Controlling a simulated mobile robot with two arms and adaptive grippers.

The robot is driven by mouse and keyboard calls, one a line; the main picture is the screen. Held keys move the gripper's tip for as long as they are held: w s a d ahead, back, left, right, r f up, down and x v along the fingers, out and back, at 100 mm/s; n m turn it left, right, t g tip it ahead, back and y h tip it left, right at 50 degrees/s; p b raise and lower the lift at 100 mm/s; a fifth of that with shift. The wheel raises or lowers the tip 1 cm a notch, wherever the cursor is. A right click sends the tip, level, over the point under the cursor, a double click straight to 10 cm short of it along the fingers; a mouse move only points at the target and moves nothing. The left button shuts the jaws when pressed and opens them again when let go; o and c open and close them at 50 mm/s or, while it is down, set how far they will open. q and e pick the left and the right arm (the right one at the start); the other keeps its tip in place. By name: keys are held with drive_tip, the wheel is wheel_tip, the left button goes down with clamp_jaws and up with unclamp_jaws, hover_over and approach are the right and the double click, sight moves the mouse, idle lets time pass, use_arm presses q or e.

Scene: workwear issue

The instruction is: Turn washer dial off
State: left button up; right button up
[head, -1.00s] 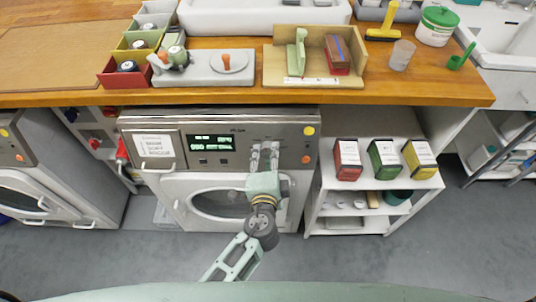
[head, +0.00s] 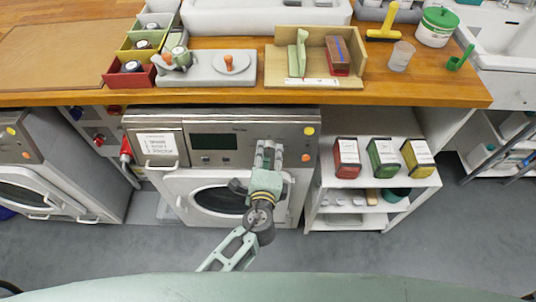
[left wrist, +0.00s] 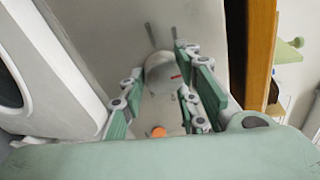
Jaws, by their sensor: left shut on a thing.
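The washer (head: 170,183) stands under the counter, with its round door closed. Its display (head: 213,141) is dark. My left gripper (head: 268,150) reaches up to the right part of the control panel and covers the dial in the head view. In the left wrist view, the pale round dial (left wrist: 160,72) with a red mark sits between the two fingers of my left gripper (left wrist: 161,84), which is shut on it. The red mark lies toward the right side of the dial. My right gripper is not in view.
The wooden counter edge (head: 400,95) overhangs above the panel. An open shelf (head: 345,222) with red, green and yellow boxes stands to the right. Another washer (head: 30,170) stands at the left. The grey floor (head: 370,260) in front is clear.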

use_arm(q)
drive_tip(key=shift+s+a+f, duration=0.1)
drive_tip(key=shift+s+f, duration=0.1)
drive_tip(key=shift+f, duration=0.25)
drive_tip(key=o, duration=1)
drive_tip(key=shift+o, duration=0.3)
drive_tip(key=shift+r, duration=0.15)
drive_tip(key=shift+w+r, duration=0.1)
drive_tip(key=v, duration=1.2)
